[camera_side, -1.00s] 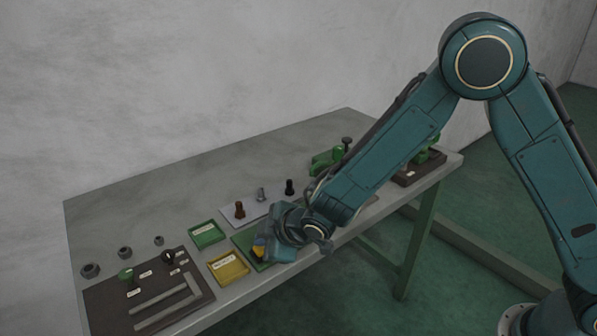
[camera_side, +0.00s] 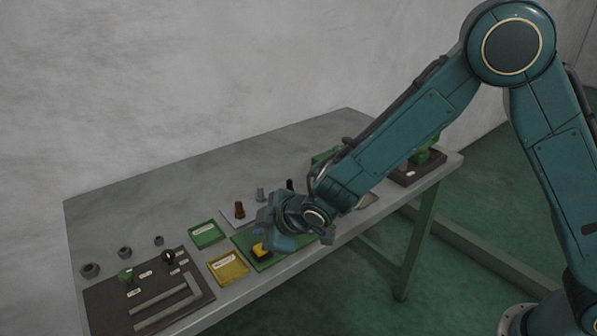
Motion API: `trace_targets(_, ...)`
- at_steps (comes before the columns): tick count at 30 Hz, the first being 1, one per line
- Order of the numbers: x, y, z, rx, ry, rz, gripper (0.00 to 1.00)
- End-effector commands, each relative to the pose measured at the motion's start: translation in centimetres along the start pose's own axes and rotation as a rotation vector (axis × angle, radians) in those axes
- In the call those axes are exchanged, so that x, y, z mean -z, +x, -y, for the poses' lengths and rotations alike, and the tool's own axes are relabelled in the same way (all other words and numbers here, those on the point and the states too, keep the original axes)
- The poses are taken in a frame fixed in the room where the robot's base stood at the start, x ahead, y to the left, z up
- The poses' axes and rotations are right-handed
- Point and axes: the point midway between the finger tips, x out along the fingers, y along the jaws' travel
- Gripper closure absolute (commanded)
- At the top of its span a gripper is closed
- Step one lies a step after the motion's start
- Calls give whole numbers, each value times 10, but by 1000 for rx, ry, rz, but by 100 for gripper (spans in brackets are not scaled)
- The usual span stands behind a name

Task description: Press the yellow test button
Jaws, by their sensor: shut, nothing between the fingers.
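The yellow test button (camera_side: 261,249) sits on a dark base on a green plate (camera_side: 240,238) near the table's front edge. My gripper (camera_side: 274,240) is shut and empty. In the picture it is just right of and above the button, very close to it. I cannot tell whether the fingertips touch the button. The gripper and arm hide the right part of the green plate.
A yellow tray (camera_side: 228,268) and a green tray (camera_side: 206,234) lie left of the plate. Behind, bolts stand on a pale plate (camera_side: 229,215). A dark panel (camera_side: 110,303) with knobs and several nuts are at left. The table's back left (camera_side: 150,195) is clear.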

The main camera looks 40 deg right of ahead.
Motion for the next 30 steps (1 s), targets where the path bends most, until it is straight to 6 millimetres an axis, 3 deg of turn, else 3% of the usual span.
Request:
trace_targets(12,14,-20,-14,-1,0,-1,100)
trace_targets(30,16,-22,-16,0,0,0,100)
